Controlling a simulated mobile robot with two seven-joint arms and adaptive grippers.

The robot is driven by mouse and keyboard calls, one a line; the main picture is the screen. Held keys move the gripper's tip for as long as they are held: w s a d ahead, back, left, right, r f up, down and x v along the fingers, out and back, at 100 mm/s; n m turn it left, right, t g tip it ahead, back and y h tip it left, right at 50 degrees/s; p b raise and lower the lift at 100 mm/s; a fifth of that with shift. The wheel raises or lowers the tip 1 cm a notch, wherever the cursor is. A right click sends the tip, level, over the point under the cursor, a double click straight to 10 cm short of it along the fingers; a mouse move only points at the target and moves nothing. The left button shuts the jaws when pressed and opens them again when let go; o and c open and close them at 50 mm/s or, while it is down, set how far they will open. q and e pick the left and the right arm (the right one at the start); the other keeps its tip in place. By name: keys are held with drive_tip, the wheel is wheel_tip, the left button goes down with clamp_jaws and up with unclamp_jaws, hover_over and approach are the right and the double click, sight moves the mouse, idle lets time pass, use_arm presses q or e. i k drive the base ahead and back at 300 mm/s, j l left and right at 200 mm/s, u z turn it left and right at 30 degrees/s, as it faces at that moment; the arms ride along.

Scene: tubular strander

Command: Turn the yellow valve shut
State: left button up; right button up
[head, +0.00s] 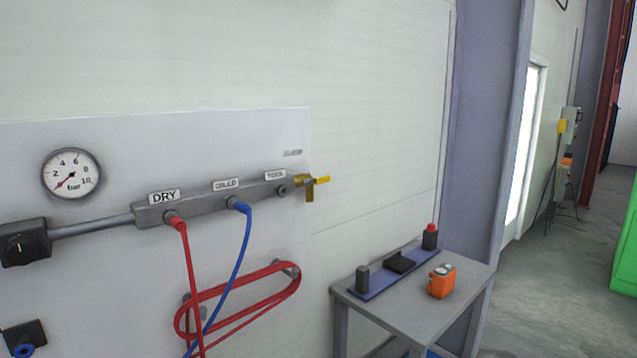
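The yellow valve (321,180) shows in the head view at the right end of a grey manifold bar on a wall panel. Its yellow lever points to the right, about in line with the bar. Its brass body (308,190) has an outlet that points down. Neither of my grippers is in the view, so nothing is seen touching the valve.
The manifold (205,202) carries a red hose (187,262) and a blue hose (241,255). A pressure gauge (71,173) and a black knob (22,244) are at left. A grey table (415,312) with an orange device (442,281) stands lower right. Open floor lies beyond.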

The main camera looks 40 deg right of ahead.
sight(326, 178)
drive_tip(key=l+u, duration=0.65)
drive_tip(key=u, duration=0.15)
drive_tip(key=k+l+u, duration=0.1)
drive_tip(key=l, duration=0.25)
drive_tip(key=k+l+u, duration=0.1)
drive_tip(key=l, duration=0.25)
drive_tip(key=k+l+u, duration=0.15)
drive_tip(key=l, duration=0.2)
drive_tip(key=k+l, duration=0.15)
drive_tip(key=l, duration=0.25)
drive_tip(key=k+l, duration=0.15)
drive_tip(key=l, duration=0.3)
drive_tip(key=k+l+u, duration=0.1)
drive_tip(key=l, duration=0.3)
drive_tip(key=k+l, duration=0.25)
drive_tip(key=l, duration=0.15)
drive_tip(key=k+l, duration=0.15)
drive_tip(key=l, duration=0.25)
drive_tip(key=u, duration=0.05)
